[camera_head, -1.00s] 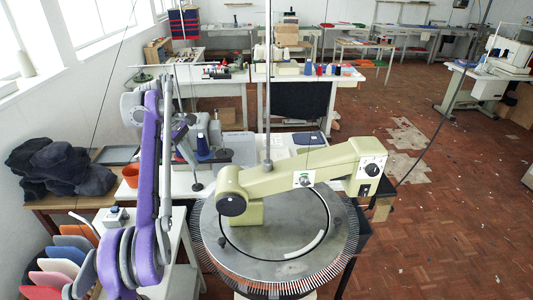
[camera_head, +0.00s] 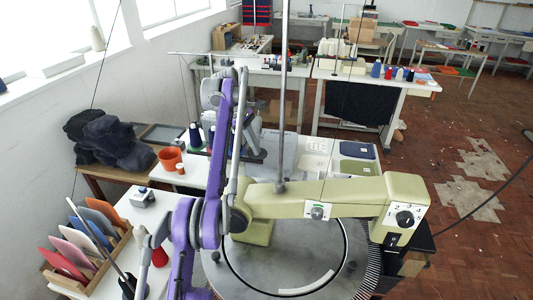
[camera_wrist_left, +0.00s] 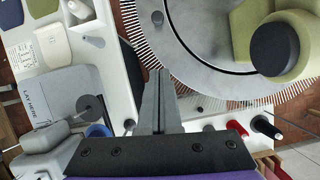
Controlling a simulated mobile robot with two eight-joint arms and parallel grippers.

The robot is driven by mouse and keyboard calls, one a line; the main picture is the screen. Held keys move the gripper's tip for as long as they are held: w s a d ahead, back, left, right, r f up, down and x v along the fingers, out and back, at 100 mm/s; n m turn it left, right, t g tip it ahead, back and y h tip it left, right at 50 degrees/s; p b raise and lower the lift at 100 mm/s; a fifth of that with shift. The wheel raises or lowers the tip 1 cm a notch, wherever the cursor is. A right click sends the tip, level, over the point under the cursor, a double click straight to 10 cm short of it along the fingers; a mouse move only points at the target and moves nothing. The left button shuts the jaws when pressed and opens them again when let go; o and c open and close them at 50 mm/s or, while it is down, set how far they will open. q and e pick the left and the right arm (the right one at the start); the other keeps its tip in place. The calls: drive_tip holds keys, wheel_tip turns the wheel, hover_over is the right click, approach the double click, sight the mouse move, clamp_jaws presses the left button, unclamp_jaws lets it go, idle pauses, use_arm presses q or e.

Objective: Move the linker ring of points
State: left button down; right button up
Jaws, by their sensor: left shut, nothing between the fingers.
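The linker ring of points is a round grey dial (camera_head: 290,255) with a comb of thin points (camera_head: 374,275) on its rim; its lower part leaves the head view. In the left wrist view the points (camera_wrist_left: 135,25) fan along the dial's edge. My left gripper (camera_wrist_left: 160,78) is shut and empty, its fingertips overlapping the dial's near edge there; I cannot tell whether they touch. In the head view the purple left arm covers the dial's left side, and I cannot make out the fingers. My right gripper is not in view.
The pale green machine arm (camera_head: 335,195) spans above the dial, with a black knob (camera_wrist_left: 275,50). A red cone (camera_head: 160,255) stands on the white table left of the dial. A rack of coloured panels (camera_head: 85,245) and an orange pot (camera_head: 170,158) lie further left.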

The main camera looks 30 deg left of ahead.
use_arm(q)
drive_tip(key=b+x, duration=0.1)
drive_tip(key=x, duration=0.2)
drive_tip(key=b+x, duration=0.1)
drive_tip(key=x, duration=0.2)
drive_tip(key=b+x, duration=0.1)
drive_tip(key=x, duration=0.3)
drive_tip(key=shift+s, duration=0.25)
drive_tip(key=d, duration=0.3)
drive_tip(key=shift+w+d+r, duration=0.15)
drive_tip(key=shift+w+r, duration=0.2)
drive_tip(key=shift+w, duration=0.05)
drive_tip(key=shift+w+d, duration=0.15)
drive_tip(key=shift+d, duration=0.15)
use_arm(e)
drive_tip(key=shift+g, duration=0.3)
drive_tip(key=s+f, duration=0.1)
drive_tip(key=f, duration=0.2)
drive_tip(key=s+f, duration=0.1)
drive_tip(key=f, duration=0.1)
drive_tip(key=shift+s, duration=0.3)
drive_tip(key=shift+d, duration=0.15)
